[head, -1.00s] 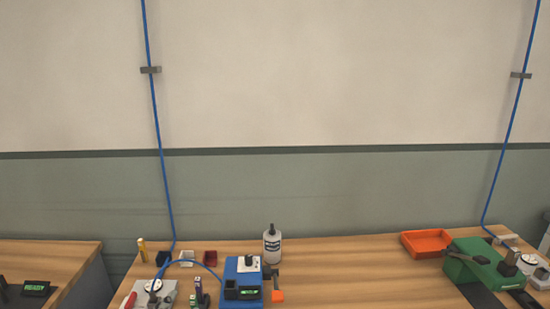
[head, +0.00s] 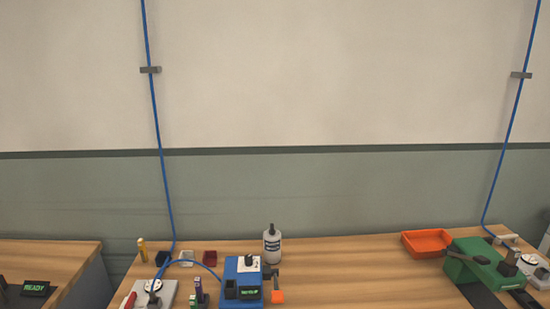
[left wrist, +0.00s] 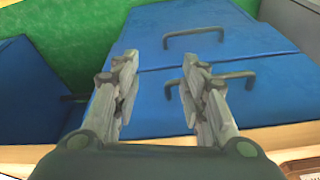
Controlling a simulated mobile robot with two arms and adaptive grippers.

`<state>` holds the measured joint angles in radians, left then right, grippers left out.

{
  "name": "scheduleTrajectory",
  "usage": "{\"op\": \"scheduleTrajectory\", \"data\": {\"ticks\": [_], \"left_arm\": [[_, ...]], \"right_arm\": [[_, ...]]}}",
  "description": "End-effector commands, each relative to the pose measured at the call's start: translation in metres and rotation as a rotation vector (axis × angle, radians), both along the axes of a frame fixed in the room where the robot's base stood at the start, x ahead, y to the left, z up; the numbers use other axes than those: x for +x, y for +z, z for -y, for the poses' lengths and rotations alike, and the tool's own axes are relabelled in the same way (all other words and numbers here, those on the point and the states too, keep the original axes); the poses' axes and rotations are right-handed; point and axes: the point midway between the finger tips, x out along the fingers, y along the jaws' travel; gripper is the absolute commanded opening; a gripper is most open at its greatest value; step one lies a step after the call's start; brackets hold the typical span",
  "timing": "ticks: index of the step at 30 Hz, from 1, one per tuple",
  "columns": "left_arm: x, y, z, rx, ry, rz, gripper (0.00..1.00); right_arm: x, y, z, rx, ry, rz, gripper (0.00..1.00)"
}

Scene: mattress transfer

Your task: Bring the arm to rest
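My left gripper (left wrist: 158,95) shows in the left wrist view with its two fingers apart and nothing between them. Beyond it are blue surfaces with two dark handles, an upper handle (left wrist: 194,36) and a lower handle (left wrist: 212,82). The fingers overlap the view of the lower handle, but I cannot tell that they touch it. Neither arm shows in the head view. My right gripper is in no frame.
The head view shows a wooden bench (head: 340,270) with a blue device (head: 242,282), a white bottle (head: 271,244), an orange tray (head: 426,242) and a green device (head: 484,262). Blue hoses run up the wall. The bench middle is mostly clear.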

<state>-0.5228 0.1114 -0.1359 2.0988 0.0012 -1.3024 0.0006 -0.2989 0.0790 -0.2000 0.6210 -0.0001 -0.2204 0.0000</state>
Motion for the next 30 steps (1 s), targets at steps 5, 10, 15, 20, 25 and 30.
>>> {"op": "scheduleTrajectory", "data": {"ticks": [5,10,15,20,25,30], "left_arm": [[-0.008,-0.074,0.0,0.004,-0.006,-0.035,0.4],[-0.028,-0.14,-0.002,0.006,-0.011,-0.063,0.4],[-0.059,-0.198,-0.007,0.01,-0.018,-0.092,0.4],[-0.097,-0.245,-0.013,0.013,-0.024,-0.118,0.4],[-0.143,-0.283,-0.021,0.018,-0.03,-0.146,0.4],[-0.181,-0.305,-0.029,0.021,-0.035,-0.163,0.4]], "right_arm": [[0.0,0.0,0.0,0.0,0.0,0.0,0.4],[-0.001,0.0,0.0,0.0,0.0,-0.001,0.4],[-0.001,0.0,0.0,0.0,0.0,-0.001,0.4],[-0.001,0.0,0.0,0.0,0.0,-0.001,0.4],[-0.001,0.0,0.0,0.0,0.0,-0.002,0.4],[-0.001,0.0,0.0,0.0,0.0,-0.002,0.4]]}}
